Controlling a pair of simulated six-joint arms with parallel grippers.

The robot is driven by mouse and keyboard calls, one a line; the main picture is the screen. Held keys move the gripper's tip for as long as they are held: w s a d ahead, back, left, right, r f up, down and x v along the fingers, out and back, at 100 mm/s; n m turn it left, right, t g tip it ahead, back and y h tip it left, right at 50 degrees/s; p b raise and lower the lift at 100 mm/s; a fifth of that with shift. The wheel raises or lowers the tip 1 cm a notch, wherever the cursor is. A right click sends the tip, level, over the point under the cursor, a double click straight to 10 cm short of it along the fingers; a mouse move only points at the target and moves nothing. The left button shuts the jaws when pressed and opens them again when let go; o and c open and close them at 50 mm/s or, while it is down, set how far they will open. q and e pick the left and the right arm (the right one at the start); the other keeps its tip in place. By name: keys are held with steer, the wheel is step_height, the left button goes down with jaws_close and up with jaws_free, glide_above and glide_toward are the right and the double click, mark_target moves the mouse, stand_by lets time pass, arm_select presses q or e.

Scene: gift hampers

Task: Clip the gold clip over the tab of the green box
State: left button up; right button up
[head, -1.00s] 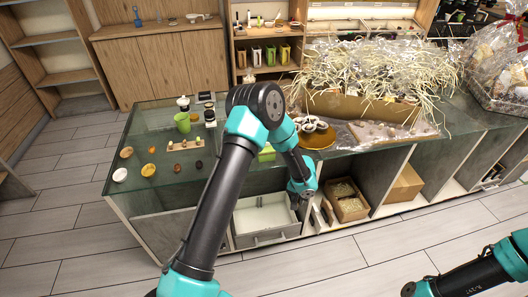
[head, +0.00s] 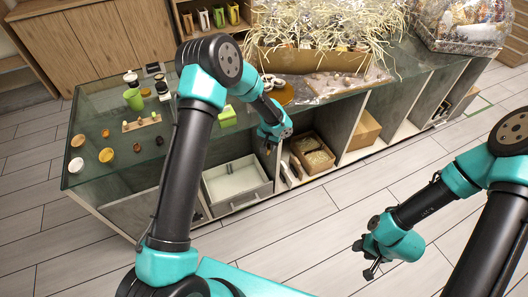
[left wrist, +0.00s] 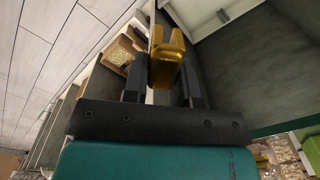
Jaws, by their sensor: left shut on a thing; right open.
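My left gripper (head: 269,148) hangs in front of the counter's front edge, near the open shelves. In the left wrist view the left gripper (left wrist: 162,82) is shut on the gold clip (left wrist: 168,62), whose forked end points away from the wrist. The clip is too small to make out in the head view. The green box (head: 227,116) stands on the glass counter, behind and left of the left gripper and partly hidden by my left arm. I cannot make out its tab. My right gripper (head: 372,268) is open and empty, low over the floor at the right.
The glass counter (head: 85,100) holds a green cup (head: 133,99), a small board (head: 142,123) with little items and several small round things. A white drawer (head: 237,181) stands open below. A carton of shredded filler (head: 310,60) fills the back. The front floor is clear.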

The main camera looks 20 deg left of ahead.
arm_select(q)
steer(key=w+a+r+m, duration=0.2)
steer(key=w+r, duration=0.1)
steer(key=r, duration=0.3)
steer(key=m, duration=0.6)
glide_toward(225, 115)
steer(key=w+r, duration=0.1)
steer(key=w, duration=0.2)
steer(key=shift+r, duration=0.4)
steer(key=shift+a+f, duration=0.1)
steer(key=shift+f, duration=2.8)
steer(key=shift+f, duration=1.5)
steer(key=o, duration=1)
